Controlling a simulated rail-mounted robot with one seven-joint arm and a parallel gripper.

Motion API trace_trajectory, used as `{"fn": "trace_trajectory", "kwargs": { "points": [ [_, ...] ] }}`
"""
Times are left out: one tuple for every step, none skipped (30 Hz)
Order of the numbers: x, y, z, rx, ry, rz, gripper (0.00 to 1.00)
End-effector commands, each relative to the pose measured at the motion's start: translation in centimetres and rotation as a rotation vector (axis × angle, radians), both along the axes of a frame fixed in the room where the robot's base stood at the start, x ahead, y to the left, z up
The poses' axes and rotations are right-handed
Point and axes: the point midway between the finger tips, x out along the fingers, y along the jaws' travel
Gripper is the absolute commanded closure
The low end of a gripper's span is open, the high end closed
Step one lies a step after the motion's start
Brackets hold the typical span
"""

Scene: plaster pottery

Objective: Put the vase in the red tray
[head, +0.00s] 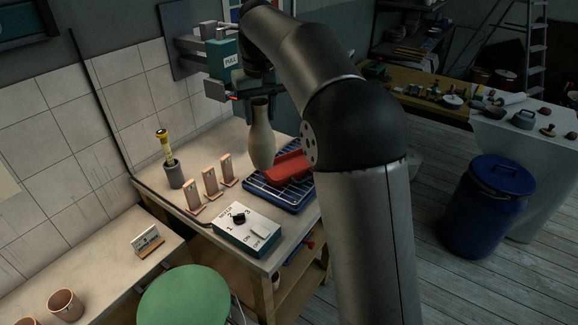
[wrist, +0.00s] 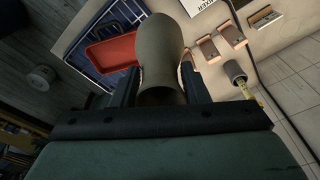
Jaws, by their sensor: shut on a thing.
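The vase (head: 262,141) is tall and grey-beige with a narrow neck, and hangs upright below my gripper (head: 254,99) in the head view. My gripper is shut on it near its top; in the wrist view the two fingers (wrist: 160,88) flank the vase (wrist: 161,50). The red tray (head: 293,164) lies on a blue rack, just right of the vase's lower end in the head view. In the wrist view the red tray (wrist: 110,53) is left of the vase, partly hidden by a finger. The vase appears above the table level, apart from the tray.
The blue gridded rack (head: 268,193) bears the tray on the workbench. Several copper-coloured stands (head: 210,182), a grey cup with a yellow tool (head: 174,172) and a switch box (head: 248,229) stand nearby. A green stool (head: 185,297) is in front.

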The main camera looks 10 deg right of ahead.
Motion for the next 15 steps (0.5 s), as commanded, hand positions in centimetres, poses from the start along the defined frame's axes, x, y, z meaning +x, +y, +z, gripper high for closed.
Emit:
{"fn": "trace_trajectory", "kwargs": {
  "points": [
    [0.5, -0.5, 0.0, 0.0, 0.002, -0.005, 0.82],
    [0.9, -0.7, -0.1, -0.001, 0.002, -0.006, 0.82],
    [1.4, -1.2, -0.3, -0.001, 0.003, -0.006, 0.82],
    [2.0, -1.5, -0.6, -0.001, 0.005, -0.007, 0.82],
    [2.6, -1.8, -0.8, -0.001, 0.004, -0.007, 0.82],
    [3.4, -2.3, -1.3, -0.001, 0.006, -0.007, 0.82],
    [4.1, -2.7, -1.6, -0.001, 0.005, -0.006, 0.82],
    [4.8, -3.1, -1.9, -0.001, 0.004, -0.007, 0.82],
    [5.6, -3.6, -2.3, -0.001, 0.003, -0.007, 0.82],
    [6.2, -4.0, -2.7, -0.001, 0.004, -0.006, 0.82],
    [6.9, -4.3, -2.9, -0.001, 0.003, -0.006, 0.82],
    [7.7, -4.9, -3.4, -0.001, 0.004, -0.007, 0.82],
    [8.2, -5.1, -4.0, -0.001, 0.006, -0.006, 0.82],
    [8.6, -5.3, -4.8, -0.001, 0.005, -0.005, 0.82],
    [9.1, -5.6, -5.6, -0.001, 0.005, -0.004, 0.82]
  ]
}}
